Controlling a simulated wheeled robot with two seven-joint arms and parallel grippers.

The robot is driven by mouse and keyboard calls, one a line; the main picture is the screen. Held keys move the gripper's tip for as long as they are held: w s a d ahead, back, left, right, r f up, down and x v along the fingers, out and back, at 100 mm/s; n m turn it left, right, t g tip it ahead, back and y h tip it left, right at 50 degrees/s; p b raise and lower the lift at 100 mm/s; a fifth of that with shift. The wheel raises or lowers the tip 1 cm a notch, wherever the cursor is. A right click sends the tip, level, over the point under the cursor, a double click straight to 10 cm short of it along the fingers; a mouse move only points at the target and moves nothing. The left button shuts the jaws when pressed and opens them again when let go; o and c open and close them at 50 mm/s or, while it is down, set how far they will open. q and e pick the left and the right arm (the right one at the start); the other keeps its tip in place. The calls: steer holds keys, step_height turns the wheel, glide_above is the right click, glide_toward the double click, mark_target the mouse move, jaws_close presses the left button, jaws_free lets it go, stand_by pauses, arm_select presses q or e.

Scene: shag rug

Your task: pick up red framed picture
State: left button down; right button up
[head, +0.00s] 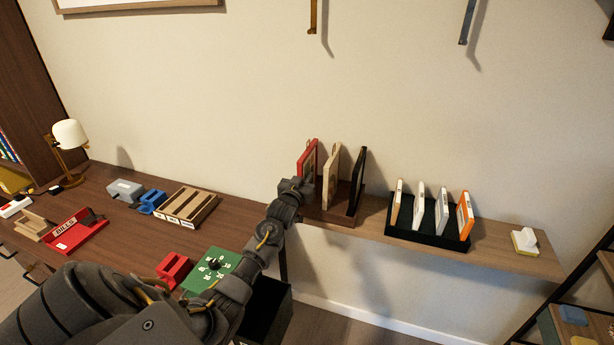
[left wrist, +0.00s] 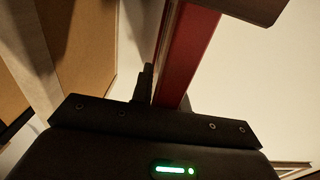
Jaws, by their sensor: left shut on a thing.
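The red framed picture (head: 308,157) stands upright at the left end of a row of frames in a dark wooden holder (head: 338,215) on the shelf. My left gripper (head: 303,186) is at its lower near edge, shut on it. In the left wrist view the red frame (left wrist: 190,55) runs up from between the fingers of my left gripper (left wrist: 168,92). The fingers are mostly hidden in the head view. A cream frame (head: 331,175) and a black frame (head: 356,180) stand to its right. My right gripper is not in view.
A black rack (head: 428,238) with several upright cases stands further right on the wooden shelf (head: 380,225). The desk at left holds a lamp (head: 69,135), a red tray (head: 78,232), a slatted wooden organizer (head: 187,206) and a green board (head: 211,267). The wall is close behind.

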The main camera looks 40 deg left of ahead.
mark_target(304, 160)
arm_select(q)
steer(key=shift+r, duration=0.15)
steer(key=shift+r, duration=0.65)
step_height(304, 160, up, 5)
steer(key=shift+r+b, duration=0.1)
steer(key=shift+b, duration=0.9)
steer(key=b+v, duration=0.4)
steer(key=v, duration=1.4)
steer(key=shift+d, duration=0.1)
